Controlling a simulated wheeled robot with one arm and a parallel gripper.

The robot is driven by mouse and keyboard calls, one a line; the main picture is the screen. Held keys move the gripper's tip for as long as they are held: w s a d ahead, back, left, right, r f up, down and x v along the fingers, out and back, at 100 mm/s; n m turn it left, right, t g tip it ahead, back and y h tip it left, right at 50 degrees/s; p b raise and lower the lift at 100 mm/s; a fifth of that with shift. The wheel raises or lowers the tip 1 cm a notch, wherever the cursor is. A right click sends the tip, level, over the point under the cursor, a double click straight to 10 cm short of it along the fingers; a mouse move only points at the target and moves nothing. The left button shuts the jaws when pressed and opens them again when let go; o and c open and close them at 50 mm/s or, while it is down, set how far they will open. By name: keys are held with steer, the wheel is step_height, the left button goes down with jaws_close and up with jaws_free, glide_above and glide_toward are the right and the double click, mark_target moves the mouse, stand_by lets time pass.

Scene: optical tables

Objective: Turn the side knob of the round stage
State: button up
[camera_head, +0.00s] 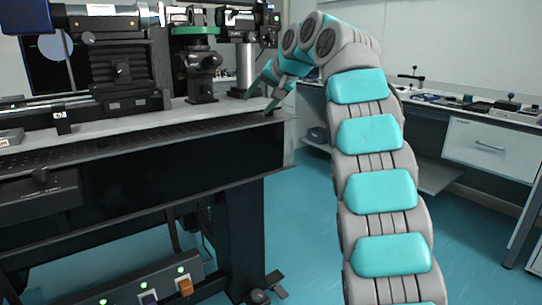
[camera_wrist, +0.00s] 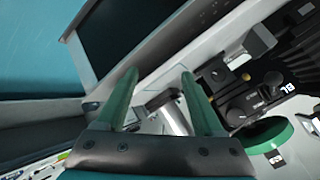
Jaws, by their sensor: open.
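The round stage stands on the optical table (camera_head: 265,104) in the head view. It looks like a black mount (camera_head: 200,62) under a green ring (camera_head: 195,30). In the wrist view the green ring (camera_wrist: 268,137) and black mount parts (camera_wrist: 240,100) lie at the right. Small knobs show on these parts, one of them brass (camera_wrist: 246,77); I cannot tell which is the side knob. My gripper (camera_head: 259,103) is right of the stage, low over the table's right end. In the wrist view its green fingers (camera_wrist: 159,73) are apart with nothing gripped, left of the stage parts.
A silver post (camera_head: 244,70) stands between the stage and my gripper in the head view. A tall black stage assembly (camera_head: 118,70) is at the left. A side bench (camera_head: 490,145) with small parts is at the right. The blue floor (camera_head: 300,220) between is clear.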

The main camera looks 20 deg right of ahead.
steer(key=s+f+g+h, duration=0.1)
steer(key=s+f+g, duration=0.2)
steer(key=s+f, duration=0.7)
steer(key=s, duration=0.3)
steer(key=shift+s+a+f+m+g+h+p, duration=0.2)
steer(key=shift+a+f+m+g+h+p, duration=0.1)
steer(key=shift+f+h, duration=0.1)
